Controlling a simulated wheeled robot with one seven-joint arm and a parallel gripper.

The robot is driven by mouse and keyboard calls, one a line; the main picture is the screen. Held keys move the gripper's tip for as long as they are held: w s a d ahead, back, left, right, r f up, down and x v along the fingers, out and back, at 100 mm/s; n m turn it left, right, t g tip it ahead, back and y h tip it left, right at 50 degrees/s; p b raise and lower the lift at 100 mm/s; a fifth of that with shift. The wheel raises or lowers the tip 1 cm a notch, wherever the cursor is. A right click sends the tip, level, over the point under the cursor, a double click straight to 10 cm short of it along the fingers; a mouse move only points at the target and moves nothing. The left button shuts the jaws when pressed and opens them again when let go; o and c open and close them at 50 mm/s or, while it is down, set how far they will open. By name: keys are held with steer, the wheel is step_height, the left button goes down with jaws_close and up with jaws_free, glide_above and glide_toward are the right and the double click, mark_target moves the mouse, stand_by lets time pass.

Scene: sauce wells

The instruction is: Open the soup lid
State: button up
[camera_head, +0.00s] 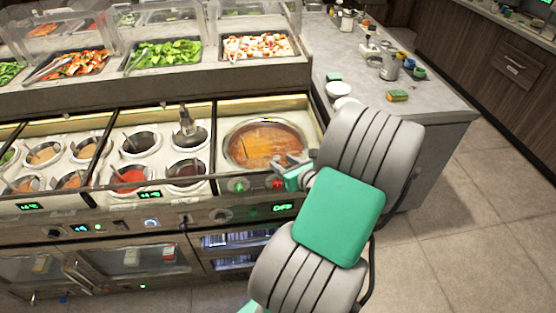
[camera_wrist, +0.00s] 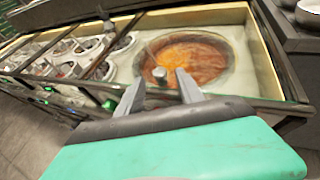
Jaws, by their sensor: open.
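The soup well (camera_head: 262,147) holds orange-brown soup at the right end of the counter. It also shows in the wrist view (camera_wrist: 190,55). The cover over it looks see-through, so its edge is hard to make out. A small grey knob (camera_wrist: 159,75), seemingly the lid's handle, stands at the near side of the soup in the wrist view. My gripper (camera_wrist: 158,82) is open, with its two fingers on either side of the knob in that view. I cannot tell whether they touch it. In the head view my gripper (camera_head: 291,160) is over the well's near right edge.
Several sauce wells (camera_head: 139,144) with ladles lie to the left. Food trays (camera_head: 165,54) stand on the raised shelf behind. Open floor (camera_head: 470,225) lies to the right.

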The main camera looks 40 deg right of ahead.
mark_target(278, 160)
steer(key=x, duration=0.3)
steer(key=shift+w, duration=0.2)
steer(key=shift+c, duration=0.3)
jaws_close()
stand_by(0.8)
